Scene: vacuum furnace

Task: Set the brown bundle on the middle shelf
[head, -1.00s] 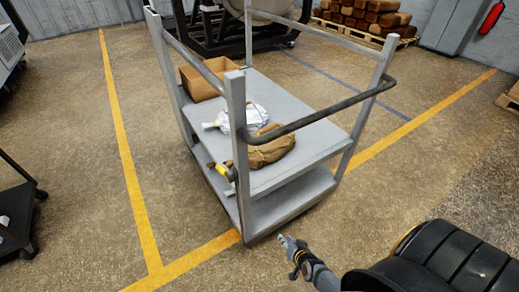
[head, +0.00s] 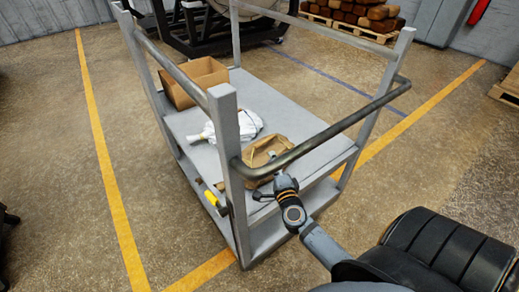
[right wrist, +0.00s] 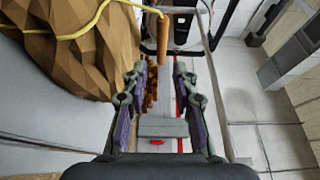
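The brown bundle (head: 262,152) lies on the upper deck of the grey cart (head: 226,165), at its near end behind the curved handle bar. In the right wrist view the bundle (right wrist: 75,50) is large at the upper left, faceted and tied with yellow cord. My right gripper (head: 277,172) is at the near end of the cart, close beside the bundle. In the right wrist view its two fingers (right wrist: 161,80) are apart with nothing between them, and the bundle is left of them. My left gripper is not in view.
A white bag (head: 236,125) lies just behind the bundle, and an open cardboard box (head: 195,82) stands at the far left of the deck. The dark handle bar (head: 325,132) crosses above the near end. A yellow-handled item (head: 212,198) shows at the cart's left side.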

